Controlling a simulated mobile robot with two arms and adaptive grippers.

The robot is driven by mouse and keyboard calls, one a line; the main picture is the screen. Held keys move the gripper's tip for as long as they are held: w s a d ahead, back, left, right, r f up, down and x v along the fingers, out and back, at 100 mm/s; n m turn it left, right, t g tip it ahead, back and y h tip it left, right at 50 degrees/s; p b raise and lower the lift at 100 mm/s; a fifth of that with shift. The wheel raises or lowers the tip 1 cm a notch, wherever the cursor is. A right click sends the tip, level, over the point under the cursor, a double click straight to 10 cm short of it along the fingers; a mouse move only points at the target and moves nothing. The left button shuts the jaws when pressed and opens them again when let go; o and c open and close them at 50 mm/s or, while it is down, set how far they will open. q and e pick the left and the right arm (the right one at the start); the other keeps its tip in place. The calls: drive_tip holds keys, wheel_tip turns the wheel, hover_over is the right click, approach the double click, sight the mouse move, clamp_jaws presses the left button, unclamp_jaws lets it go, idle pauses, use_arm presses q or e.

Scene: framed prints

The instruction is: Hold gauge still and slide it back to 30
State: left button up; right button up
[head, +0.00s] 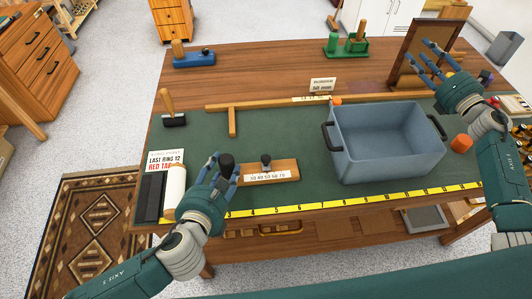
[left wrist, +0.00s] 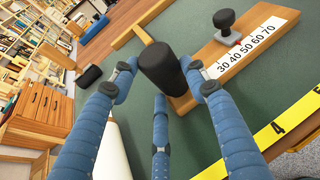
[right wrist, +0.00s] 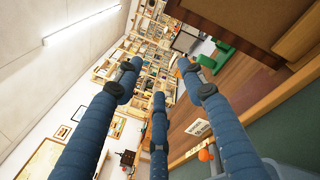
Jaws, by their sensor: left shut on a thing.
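The gauge (head: 285,169) is a wooden block with a white scale strip marked 30 to 70, lying on the green mat. A black slider knob (head: 266,159) stands on it. In the left wrist view the slider knob (left wrist: 225,19) sits on a small grey and red base, roughly beside 50. My left gripper (head: 224,168) is shut on the gauge's black handle (left wrist: 162,65) at its left end; the handle also shows in the head view (head: 226,160). My right gripper (head: 428,62) is open and empty, raised near the picture frame, away from the gauge.
A grey-blue bin (head: 385,165) stands right of the gauge. A yellow tape (head: 330,203) runs along the front edge. A white roller (head: 174,190) and a sign card (head: 165,163) lie left. A wooden T-square (head: 232,120) is behind; mat between it and the gauge is clear.

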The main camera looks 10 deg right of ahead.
drive_tip(key=w+a+r+n+g+y, duration=0.15)
drive_tip(key=a+n+y, duration=0.3)
drive_tip(key=a, duration=0.75)
drive_tip(key=w+a+r+n+g+y, duration=0.1)
drive_tip(key=a+n+g+y, duration=0.3)
drive_tip(key=a, duration=0.8)
drive_tip(key=s+a+n+g, duration=0.4)
drive_tip(key=a+n, duration=0.1)
drive_tip(key=a, duration=0.4)
drive_tip(key=s+a+f+n+g, duration=0.1)
drive_tip(key=s+a+n+g, duration=0.2)
drive_tip(key=a+n, duration=0.35)
drive_tip(key=s+a+n+g, duration=0.3)
drive_tip(key=s+a+g, duration=0.1)
drive_tip(key=a, duration=0.6)
drive_tip(key=n+g+h, duration=0.2)
drive_tip(key=n+h, duration=0.8)
drive_tip(key=h, duration=0.2)
approach(266, 158)
drive_tip(key=shift+m, duration=0.3)
wheel_tip(266, 158, down, 8)
drive_tip(key=shift+f, duration=0.25)
drive_tip(key=shift+c, duration=0.5)
clamp_jaws()
